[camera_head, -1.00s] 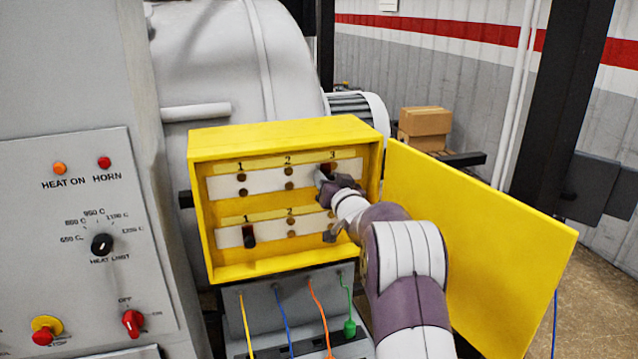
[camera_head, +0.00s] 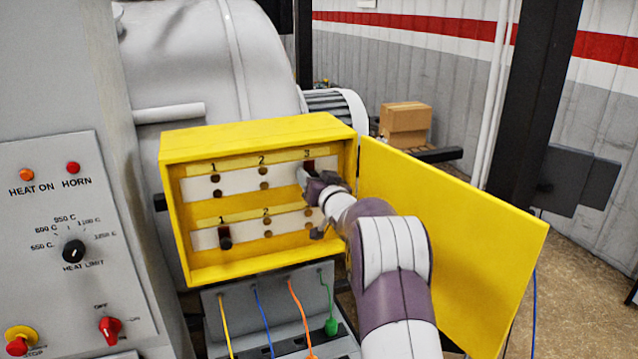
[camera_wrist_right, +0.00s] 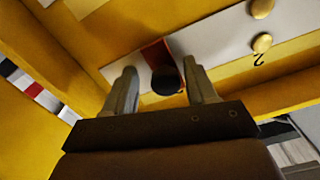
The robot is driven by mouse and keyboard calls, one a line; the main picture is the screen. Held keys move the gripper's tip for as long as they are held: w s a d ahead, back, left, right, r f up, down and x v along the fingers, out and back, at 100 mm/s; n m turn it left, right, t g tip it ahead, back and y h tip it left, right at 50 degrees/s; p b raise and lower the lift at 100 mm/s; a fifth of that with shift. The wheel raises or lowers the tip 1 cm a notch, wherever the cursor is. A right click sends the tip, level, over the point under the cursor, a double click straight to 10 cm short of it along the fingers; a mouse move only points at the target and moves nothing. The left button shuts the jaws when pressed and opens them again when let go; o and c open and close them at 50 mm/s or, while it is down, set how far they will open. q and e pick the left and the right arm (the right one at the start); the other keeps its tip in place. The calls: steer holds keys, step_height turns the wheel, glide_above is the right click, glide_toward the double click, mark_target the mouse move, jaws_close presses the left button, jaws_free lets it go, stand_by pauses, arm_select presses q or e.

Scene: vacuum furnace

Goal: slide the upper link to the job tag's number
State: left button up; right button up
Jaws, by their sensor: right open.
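The upper link (camera_head: 309,165) is a dark red piece at number 3 on the upper white strip (camera_head: 238,178) in the yellow box. My right gripper (camera_head: 311,205) is at the box's right side, partly covering this link. In the right wrist view the link (camera_wrist_right: 156,54) has a black knob (camera_wrist_right: 167,80) between the two fingers of the open gripper (camera_wrist_right: 163,76). I cannot tell whether the fingers touch it. The lower link (camera_head: 224,236) stands at number 1 on the lower strip. No job tag can be made out. My left gripper is not in view.
The yellow box's open door (camera_head: 450,215) stands to the right of my right arm. Coloured cables (camera_head: 264,322) hang below the box. A grey control panel (camera_head: 75,240) with knobs is at the left. Cardboard boxes (camera_head: 405,120) sit behind.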

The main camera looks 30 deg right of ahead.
steer(key=b+v, duration=0.5)
steer(key=v, duration=0.7)
steer(key=shift+s+b, duration=0.3)
